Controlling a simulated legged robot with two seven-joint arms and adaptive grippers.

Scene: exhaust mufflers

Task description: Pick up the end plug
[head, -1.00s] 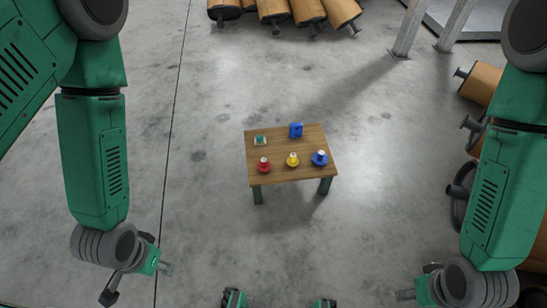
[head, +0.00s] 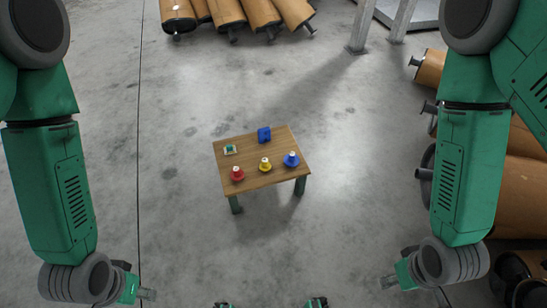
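A small wooden table (head: 236,146) with green legs stands ahead of me. On its near side sit a red flanged piece (head: 238,174), a yellow one (head: 265,164) and a blue one (head: 291,160), each with a pale top. I cannot tell which of these is the end plug. Behind them are a blue block-like piece (head: 264,135) and a small pale-and-green item (head: 231,150). My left gripper (head: 147,294) hangs at the lower left and my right gripper (head: 389,282) at the lower right. Both are well apart from the table; their finger opening is too small to judge.
Several brown mufflers (head: 227,12) lie on the floor at the back. More mufflers (head: 515,190) are piled along the right side, close to my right arm. Grey metal posts (head: 363,25) stand at the upper right. The concrete floor (head: 180,220) around the table is clear.

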